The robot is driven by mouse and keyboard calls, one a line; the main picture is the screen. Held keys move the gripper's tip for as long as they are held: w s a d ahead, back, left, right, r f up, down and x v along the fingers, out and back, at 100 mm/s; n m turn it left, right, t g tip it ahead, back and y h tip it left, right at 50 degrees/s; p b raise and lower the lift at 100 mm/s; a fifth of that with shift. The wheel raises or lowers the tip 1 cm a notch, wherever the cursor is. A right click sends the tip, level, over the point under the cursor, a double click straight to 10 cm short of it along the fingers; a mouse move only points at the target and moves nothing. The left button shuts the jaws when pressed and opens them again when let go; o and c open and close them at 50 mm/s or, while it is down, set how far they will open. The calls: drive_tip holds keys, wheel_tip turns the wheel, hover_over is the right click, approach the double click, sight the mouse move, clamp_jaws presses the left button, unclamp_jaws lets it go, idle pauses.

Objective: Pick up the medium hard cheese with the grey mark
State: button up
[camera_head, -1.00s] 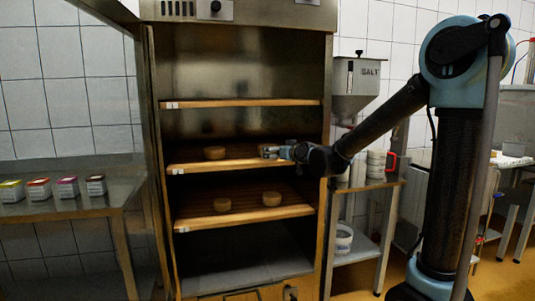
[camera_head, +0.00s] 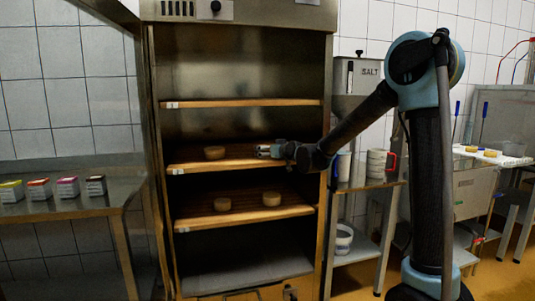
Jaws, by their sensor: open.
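My gripper (camera_head: 262,151) is open at the right part of the middle shelf, pointing left.
The top shelf (camera_head: 240,103) is bare above my gripper. The cabinet's right side wall (camera_head: 328,80) is close to my arm. A steel table (camera_head: 60,206) with several small boxes stands at the left. A salt hopper (camera_head: 357,78) and a rack are at the right.

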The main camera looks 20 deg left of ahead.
drive_tip(key=shift+c, duration=0.2)
drive_tip(key=c, duration=1.1)
drive_tip(key=shift+r, duration=0.15)
wheel_tip(320, 180, up, 10)
drive_tip(key=shift+f, duration=0.1)
